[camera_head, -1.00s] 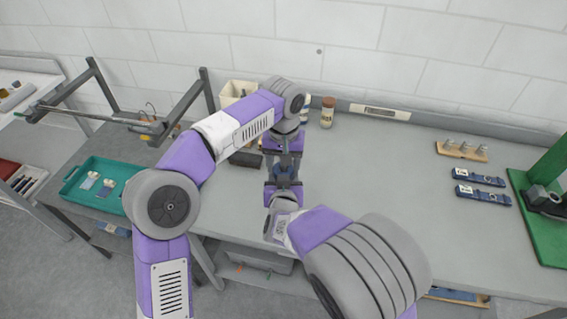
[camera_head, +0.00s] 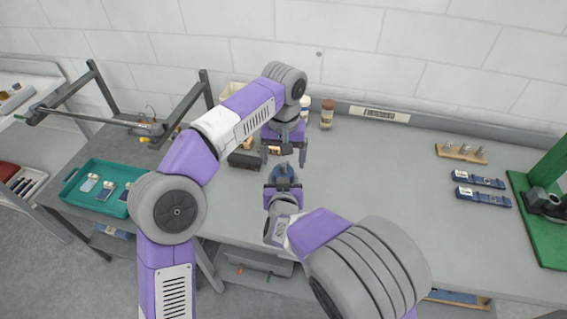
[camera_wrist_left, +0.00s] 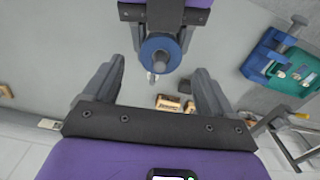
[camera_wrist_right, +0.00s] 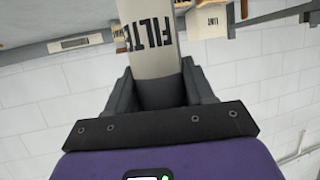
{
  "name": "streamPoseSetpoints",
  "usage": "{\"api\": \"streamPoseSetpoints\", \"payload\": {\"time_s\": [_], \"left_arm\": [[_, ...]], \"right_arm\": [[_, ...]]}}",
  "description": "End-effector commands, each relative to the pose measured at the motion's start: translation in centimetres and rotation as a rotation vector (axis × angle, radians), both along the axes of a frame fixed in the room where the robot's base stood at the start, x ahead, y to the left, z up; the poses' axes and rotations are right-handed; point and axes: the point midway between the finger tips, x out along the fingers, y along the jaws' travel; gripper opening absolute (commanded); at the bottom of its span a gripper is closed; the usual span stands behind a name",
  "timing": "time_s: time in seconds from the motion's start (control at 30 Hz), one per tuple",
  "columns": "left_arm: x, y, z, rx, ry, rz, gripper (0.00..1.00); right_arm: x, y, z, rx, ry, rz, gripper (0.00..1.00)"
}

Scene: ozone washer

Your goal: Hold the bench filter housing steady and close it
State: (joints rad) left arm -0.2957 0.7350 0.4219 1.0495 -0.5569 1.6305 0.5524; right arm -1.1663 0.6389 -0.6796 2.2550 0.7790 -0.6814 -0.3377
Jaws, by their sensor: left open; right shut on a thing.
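The filter housing is a white cylinder (camera_wrist_right: 150,50) with black lettering beginning "FILT" in the right wrist view. My right gripper (camera_head: 283,190) is shut on its body and holds it above the bench. Its round blue top (camera_head: 284,173) shows in the head view and as a blue ring with a grey centre (camera_wrist_left: 160,50) in the left wrist view. My left gripper (camera_head: 286,155) is open and empty, just above and apart from the blue top, with its fingers spread to either side. I cannot tell whether the top is fully closed.
A dark box (camera_head: 245,159) and brown-capped jar (camera_head: 327,114) stand near the arms. A teal tray (camera_head: 118,177) and metal rack (camera_head: 190,97) are at left. Blue strips (camera_head: 480,180), a pegged wooden block (camera_head: 461,153) and green stand (camera_head: 545,190) are at right. Middle bench is clear.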

Motion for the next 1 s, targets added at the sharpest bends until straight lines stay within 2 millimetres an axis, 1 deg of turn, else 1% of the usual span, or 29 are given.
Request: {"api": "streamPoseSetpoints", "payload": {"time_s": [0.1,0.33,0.37,0.4,0.47,0.7,0.8,1.0], "left_arm": [[0.0,0.0,0.7,0.0,0.001,0.001,0.85],[0.0,0.0,0.7,0.0,0.002,0.0,0.85],[0.0,0.0,0.7,0.0,0.002,0.001,0.81],[0.0,0.0,0.8,-0.001,0.001,0.007,0.81],[0.0,0.0,1.2,-0.001,-0.001,0.035,0.81],[0.0,0.0,3.7,-0.003,0.003,0.246,0.81],[0.0,0.1,4.1,-0.002,0.004,0.283,0.81],[0.0,0.1,4.1,-0.001,0.005,0.285,0.81]], "right_arm": [[0.0,0.0,0.1,0.001,-0.003,0.0,0.0],[0.0,0.0,0.1,0.001,-0.003,0.0,0.0],[0.0,0.0,0.1,0.001,-0.003,0.0,0.0],[0.0,0.0,0.1,0.001,-0.003,0.0,0.0],[0.0,0.0,0.1,0.001,-0.003,0.0,0.0],[0.0,0.0,0.1,0.001,-0.003,0.0,0.0],[0.0,0.0,0.1,0.001,-0.003,0.0,0.0],[0.0,0.0,0.1,0.001,-0.002,0.0,0.0]]}}
